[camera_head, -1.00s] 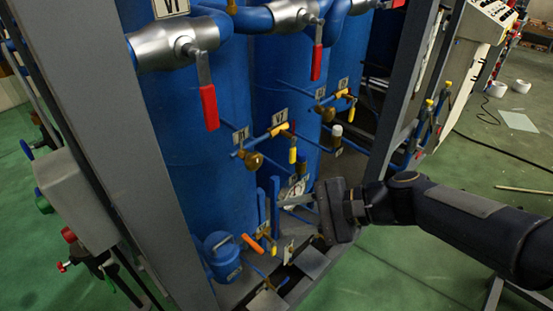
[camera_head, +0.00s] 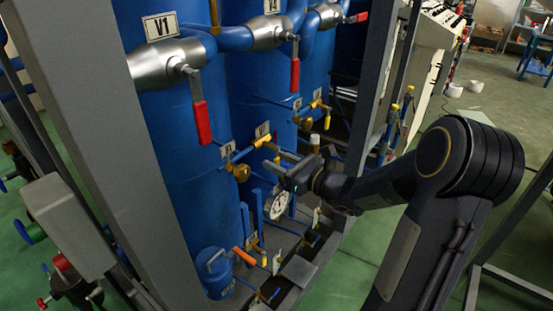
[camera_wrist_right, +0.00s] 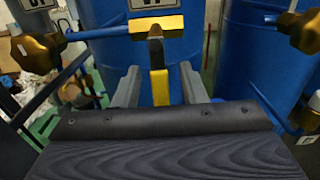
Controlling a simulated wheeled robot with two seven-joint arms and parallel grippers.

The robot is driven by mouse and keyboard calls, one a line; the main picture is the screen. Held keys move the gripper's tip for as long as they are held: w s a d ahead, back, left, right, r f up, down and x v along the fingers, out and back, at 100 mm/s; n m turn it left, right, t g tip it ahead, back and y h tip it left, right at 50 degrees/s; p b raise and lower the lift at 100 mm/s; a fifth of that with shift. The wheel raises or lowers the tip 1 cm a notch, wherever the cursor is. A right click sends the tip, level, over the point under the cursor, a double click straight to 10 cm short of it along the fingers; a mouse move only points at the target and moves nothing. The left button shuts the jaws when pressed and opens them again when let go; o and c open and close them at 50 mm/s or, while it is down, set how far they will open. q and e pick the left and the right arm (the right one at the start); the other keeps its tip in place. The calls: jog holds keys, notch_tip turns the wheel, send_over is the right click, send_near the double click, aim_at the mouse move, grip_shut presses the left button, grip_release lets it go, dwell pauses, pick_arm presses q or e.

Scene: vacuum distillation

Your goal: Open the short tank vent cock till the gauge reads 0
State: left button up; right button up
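My right gripper (camera_head: 273,159) is at a small brass valve (camera_head: 262,141) with a plate above it, on the front of the blue tanks. In the right wrist view, the valve's yellow body (camera_wrist_right: 157,27) is ahead, and its yellow handle (camera_wrist_right: 158,88) hangs down between the two grey fingers of my right gripper (camera_wrist_right: 160,72). The fingers are open, with a gap on each side of the handle. A round white-faced gauge (camera_head: 278,206) is below the gripper; its reading is too small to tell. I cannot read the plate. My left gripper is not in view.
Large red-handled valves (camera_head: 200,115) are above. A brass knob (camera_head: 241,172) is left of the gripper, and another yellow-handled valve (camera_head: 318,106) is to the right. An orange handle (camera_head: 244,256) is low down. Grey frame posts (camera_head: 95,130) flank the tanks.

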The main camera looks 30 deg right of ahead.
jog(key=shift+w+a, duration=0.15)
jog(key=shift+w, duration=0.2)
grip_shut()
